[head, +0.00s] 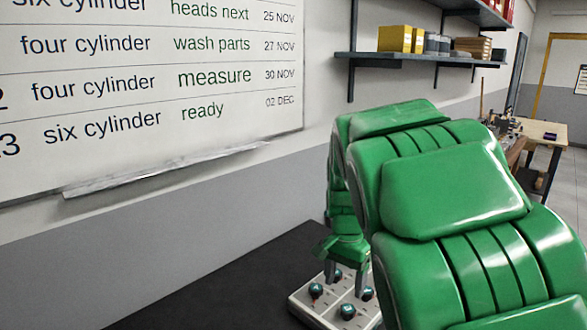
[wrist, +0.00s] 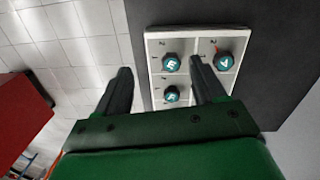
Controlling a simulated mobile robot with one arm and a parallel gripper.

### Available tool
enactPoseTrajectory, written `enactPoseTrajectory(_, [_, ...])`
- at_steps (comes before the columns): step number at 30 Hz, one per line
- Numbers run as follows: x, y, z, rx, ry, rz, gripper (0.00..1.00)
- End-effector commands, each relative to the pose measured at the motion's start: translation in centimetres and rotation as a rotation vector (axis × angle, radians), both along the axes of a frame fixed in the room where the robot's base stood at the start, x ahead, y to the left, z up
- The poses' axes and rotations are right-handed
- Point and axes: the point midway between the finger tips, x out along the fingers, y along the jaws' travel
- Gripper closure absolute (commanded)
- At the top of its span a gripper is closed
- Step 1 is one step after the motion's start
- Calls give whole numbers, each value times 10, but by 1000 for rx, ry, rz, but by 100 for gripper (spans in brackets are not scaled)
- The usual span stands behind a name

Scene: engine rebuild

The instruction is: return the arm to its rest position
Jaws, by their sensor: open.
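My green arm (head: 455,190) fills the right of the head view, bent and reaching down to the dark bench. My gripper (head: 346,287) is at its end, over a pale panel (head: 303,305) bearing several teal lettered knob-like pieces. In the wrist view the two dark fingers of my gripper (wrist: 160,68) stand wide apart with nothing held between them. The right finger overlaps the panel (wrist: 193,32) and the left finger is off its left side. I cannot tell the exact gap between fingertips and panel. My arm hides part of the panel in the head view.
The dark bench top (head: 215,285) is clear left of the panel. A whiteboard (head: 150,80) hangs on the wall behind. A shelf (head: 420,58) with yellow boxes (head: 400,39) is above my arm. A wooden table (head: 545,132) stands far right. A red object (wrist: 20,115) shows at wrist-view left.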

Motion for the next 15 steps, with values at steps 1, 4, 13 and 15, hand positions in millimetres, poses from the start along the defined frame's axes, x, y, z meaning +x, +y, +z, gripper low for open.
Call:
enactPoseTrajectory(1, [-15, -3, 4, 5, 6, 18, 31])
enactPoseTrajectory(4, [-40, -8, 9, 13, 20, 61, 31])
enactPoseTrajectory(13, [-121, -18, 16, 45, 66, 208, 31])
enactPoseTrajectory(15, [-139, -19, 18, 54, 73, 245, 31])
